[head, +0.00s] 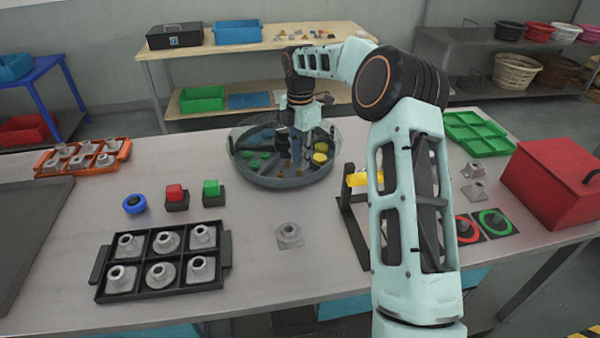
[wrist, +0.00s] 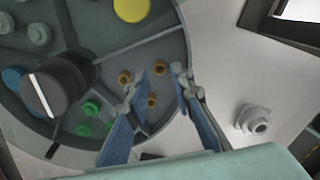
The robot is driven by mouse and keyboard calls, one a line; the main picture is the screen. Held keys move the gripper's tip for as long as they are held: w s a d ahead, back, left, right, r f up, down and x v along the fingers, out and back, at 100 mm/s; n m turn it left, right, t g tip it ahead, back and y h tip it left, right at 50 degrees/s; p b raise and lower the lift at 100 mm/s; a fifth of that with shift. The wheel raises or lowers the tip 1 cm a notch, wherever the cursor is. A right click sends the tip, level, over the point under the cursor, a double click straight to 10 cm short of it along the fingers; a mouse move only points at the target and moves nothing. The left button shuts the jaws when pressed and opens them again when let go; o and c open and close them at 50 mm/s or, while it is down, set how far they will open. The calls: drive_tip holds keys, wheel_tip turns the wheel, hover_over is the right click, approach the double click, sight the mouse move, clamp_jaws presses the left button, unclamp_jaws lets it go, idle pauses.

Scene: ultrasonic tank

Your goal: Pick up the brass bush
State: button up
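Small brass bushes lie in one wedge compartment of the round grey divided tray (head: 262,181). In the wrist view one bush (wrist: 159,67) shows between my fingertips, a second bush (wrist: 125,76) is left of the left fingertip, and a third bush (wrist: 152,99) is lower, between the fingers. My gripper (wrist: 160,76) is open, with its blue-sided fingers over this compartment. I cannot tell how far the tips are above the tray floor. In the head view my gripper (head: 295,162) points down into the tray, and the bushes are mostly hidden.
Dividers and a dark central knob (wrist: 57,90) stand near my fingers. Other compartments hold yellow, green, blue and grey pieces. A grey flanged part (head: 289,235) stands on the table outside the tray. A black frame with a yellow top (head: 357,179) stands to the right.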

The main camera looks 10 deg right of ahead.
sight(300, 170)
wheel_tip(300, 170, down, 4)
drive_tip(key=shift+r, duration=0.25)
drive_tip(key=shift+c, duration=0.4)
clamp_jaws()
drive_tip(key=shift+r, duration=0.1)
